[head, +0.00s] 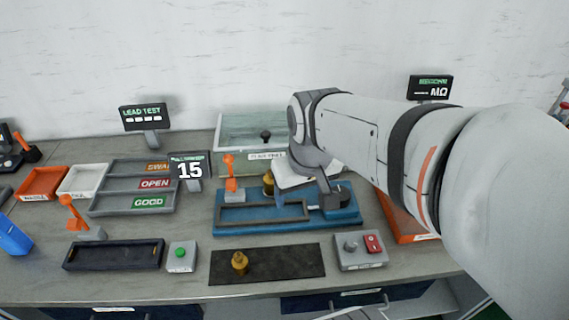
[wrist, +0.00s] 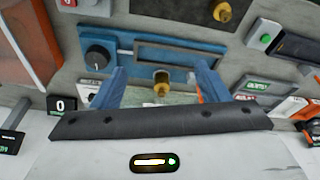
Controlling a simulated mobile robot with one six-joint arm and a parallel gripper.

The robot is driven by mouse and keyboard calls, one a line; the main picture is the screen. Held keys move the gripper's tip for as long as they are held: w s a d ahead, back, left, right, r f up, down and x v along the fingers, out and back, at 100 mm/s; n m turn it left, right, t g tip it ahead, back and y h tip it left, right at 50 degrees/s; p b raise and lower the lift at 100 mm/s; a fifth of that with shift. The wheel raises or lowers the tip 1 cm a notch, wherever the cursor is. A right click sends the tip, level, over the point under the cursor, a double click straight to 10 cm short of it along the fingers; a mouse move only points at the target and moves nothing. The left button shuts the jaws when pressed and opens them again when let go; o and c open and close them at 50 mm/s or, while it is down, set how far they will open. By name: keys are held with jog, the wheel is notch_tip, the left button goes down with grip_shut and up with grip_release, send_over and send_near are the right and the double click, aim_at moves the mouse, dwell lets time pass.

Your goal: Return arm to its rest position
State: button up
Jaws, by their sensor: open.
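My arm (head: 365,135) reaches in from the right over the blue fixture (head: 285,220) in the head view. In that view its wrist end hangs above the fixture's back and the fingertips are hard to make out. In the wrist view my gripper (wrist: 160,86) shows two blue fingers spread apart. A brass fitting (wrist: 161,78) appears between them in the picture, with no contact visible. The fitting shows partly at the back of the fixture in the head view (head: 268,183). The blue fixture fills the upper middle of the wrist view (wrist: 150,50).
A second brass fitting (head: 240,263) stands on the dark mat (head: 285,262) in front. A switch box (head: 360,250) and orange tray (head: 402,225) lie to the right. A glass-lidded box (head: 235,130) stands behind. Sorting trays (head: 105,200) and a green-button box (head: 181,256) are left.

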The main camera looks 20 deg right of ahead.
jog(key=s, duration=0.3)
jog(key=shift+s+a+f+m, duration=0.15)
jog(key=shift+f+m, duration=0.15)
jog(key=shift+m, duration=0.1)
dwell(1.4)
